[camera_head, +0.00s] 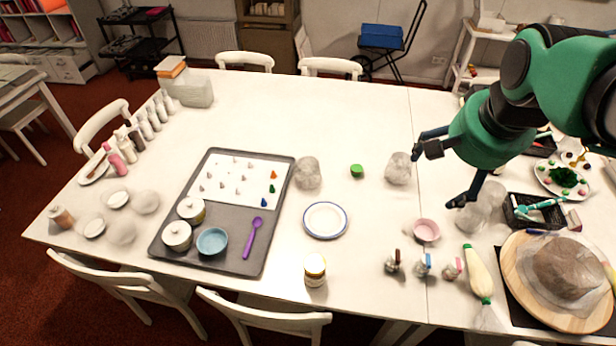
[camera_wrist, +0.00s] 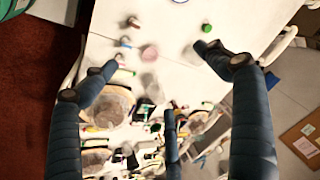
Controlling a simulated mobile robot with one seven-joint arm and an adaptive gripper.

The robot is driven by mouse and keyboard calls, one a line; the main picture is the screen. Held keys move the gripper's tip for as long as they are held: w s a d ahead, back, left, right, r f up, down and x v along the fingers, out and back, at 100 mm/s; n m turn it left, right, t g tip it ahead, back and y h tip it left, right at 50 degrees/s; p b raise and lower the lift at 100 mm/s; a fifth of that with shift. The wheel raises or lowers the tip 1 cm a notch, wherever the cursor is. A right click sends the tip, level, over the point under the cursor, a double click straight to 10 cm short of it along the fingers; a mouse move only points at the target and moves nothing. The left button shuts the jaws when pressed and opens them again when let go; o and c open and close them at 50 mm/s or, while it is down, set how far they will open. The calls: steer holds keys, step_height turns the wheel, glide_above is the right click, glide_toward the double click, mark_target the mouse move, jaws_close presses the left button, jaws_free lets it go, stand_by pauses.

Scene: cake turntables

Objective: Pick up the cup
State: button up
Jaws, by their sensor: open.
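Which thing is the cup is not certain. A small green cup-like thing (camera_head: 357,170) stands on the white table between two blurred greyish lumps; it also shows at the top of the wrist view (camera_wrist: 207,27). A small pink bowl-like cup (camera_head: 426,230) stands right of the white plate; it also shows in the wrist view (camera_wrist: 149,52). A light blue bowl (camera_head: 212,241) sits on the grey tray. My gripper (camera_head: 436,176) is open and empty above the table's right half, right of the green thing and beyond the pink one. Its dark fingers spread in the wrist view (camera_wrist: 155,58).
The grey tray (camera_head: 176,226) holds lidded pots, a purple spoon and piping tips. A blue-rimmed plate (camera_head: 325,220) lies mid-table. A jar (camera_head: 315,270), small bottles, a piping bag (camera_head: 477,274) and a wooden turntable (camera_head: 519,290) stand nearer. The table's back middle is clear.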

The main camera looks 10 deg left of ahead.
steer(key=w+a+m+g+p, duration=0.1)
steer(key=w+a+m, duration=0.4)
steer(key=w, duration=0.9)
steer(key=m+g+p, duration=0.4)
steer(key=m, duration=0.7)
glide_above(308, 166)
steer(key=s, duration=0.3)
step_height(308, 166, down, 38)
steer(key=shift+s+d, duration=0.15)
steer(key=shift+d, duration=0.1)
steer(key=shift+f, duration=0.15)
steer(key=shift+f+b, duration=0.6)
steer(key=shift+f, duration=3.55)
steer(key=shift+f, duration=0.1)
steer(key=shift+s+d+f, duration=0.1)
steer(key=shift+s+f, duration=0.05)
steer(key=shift+f, duration=2.35)
